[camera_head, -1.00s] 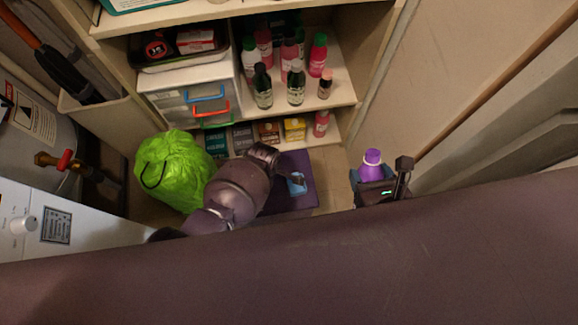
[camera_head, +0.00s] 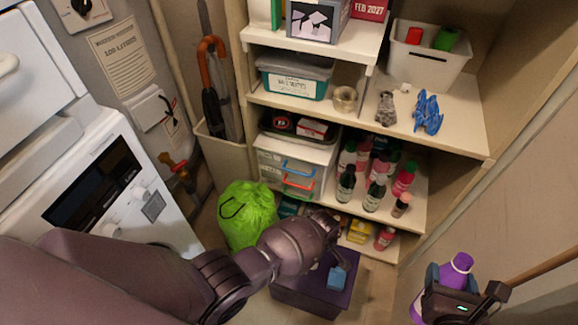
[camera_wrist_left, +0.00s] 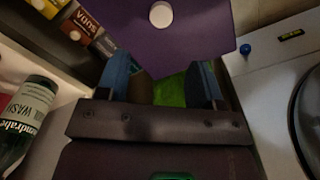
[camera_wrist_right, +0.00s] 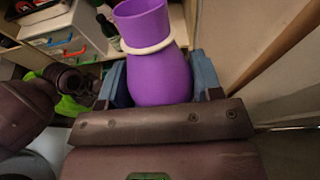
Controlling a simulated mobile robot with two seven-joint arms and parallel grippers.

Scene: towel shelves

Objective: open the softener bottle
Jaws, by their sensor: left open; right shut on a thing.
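The softener bottle is purple with a white ring around its neck and a purple cap-like top above the ring. It shows at the lower right of the head view (camera_head: 460,264) and in the right wrist view (camera_wrist_right: 160,80). My right gripper (camera_wrist_right: 162,85) is shut around its body and holds it nearly upright, the top clear of the fingers. My left gripper (camera_head: 336,272) is over the purple box, far to the left of the bottle. In the left wrist view its blue fingers (camera_wrist_left: 160,82) are apart with nothing held between them.
A purple box (camera_head: 310,290) stands on the floor before the shelves, with a white round spot (camera_wrist_left: 161,14) on it. A green bag (camera_head: 247,215) lies beside it. Several bottles (camera_head: 374,192) stand on a low shelf. A white washing machine (camera_head: 110,190) is at left, a wall at right.

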